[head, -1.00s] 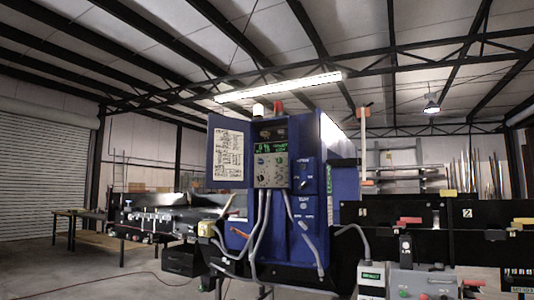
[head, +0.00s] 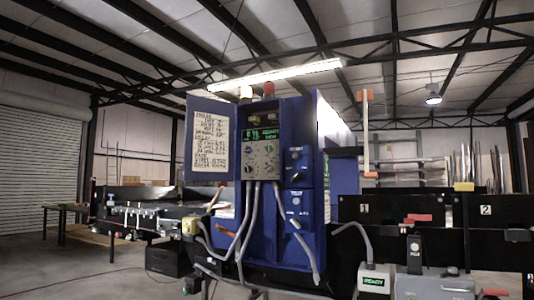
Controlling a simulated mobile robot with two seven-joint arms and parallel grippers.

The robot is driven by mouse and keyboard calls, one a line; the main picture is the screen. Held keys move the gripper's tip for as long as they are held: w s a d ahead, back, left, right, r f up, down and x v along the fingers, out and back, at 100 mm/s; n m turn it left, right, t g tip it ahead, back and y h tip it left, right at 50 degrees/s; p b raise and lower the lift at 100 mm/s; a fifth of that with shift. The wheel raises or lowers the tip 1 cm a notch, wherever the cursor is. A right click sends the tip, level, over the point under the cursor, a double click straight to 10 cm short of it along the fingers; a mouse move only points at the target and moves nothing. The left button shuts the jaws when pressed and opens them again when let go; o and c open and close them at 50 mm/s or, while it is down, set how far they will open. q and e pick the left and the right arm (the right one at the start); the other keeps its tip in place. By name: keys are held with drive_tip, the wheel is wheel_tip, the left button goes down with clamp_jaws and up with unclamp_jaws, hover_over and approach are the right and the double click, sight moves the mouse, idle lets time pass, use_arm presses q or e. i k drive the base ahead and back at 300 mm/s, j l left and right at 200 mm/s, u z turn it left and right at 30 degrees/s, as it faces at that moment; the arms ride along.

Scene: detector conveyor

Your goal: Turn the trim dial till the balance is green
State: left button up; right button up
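A blue detector cabinet (head: 265,215) stands in the middle of the head view. Its grey control panel (head: 261,160) carries several small dials, too small to tell which is the trim dial. Black knobs (head: 296,173) sit on the blue face to the right of the panel. Above the dials a dark display (head: 259,135) shows green characters, with what looks like a percent reading at left and "READY" at right. I cannot make out a labelled balance reading. Neither of my grippers is in view.
An open cabinet door with a written sheet (head: 210,141) stands left of the panel. Grey cables (head: 250,232) hang down the front. Black conveyor side panels (head: 375,209) with red handles extend right. A lit "READY" box (head: 374,279) is low at centre right. Open floor lies at left.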

sight(269, 149)
drive_tip(key=i+l, duration=0.2)
drive_tip(key=i, duration=0.25)
drive_tip(key=i+l+u, duration=0.1)
drive_tip(key=i, duration=0.35)
drive_tip(key=i+l, duration=0.35)
drive_tip(key=i+u, duration=0.05)
drive_tip(key=i, duration=0.1)
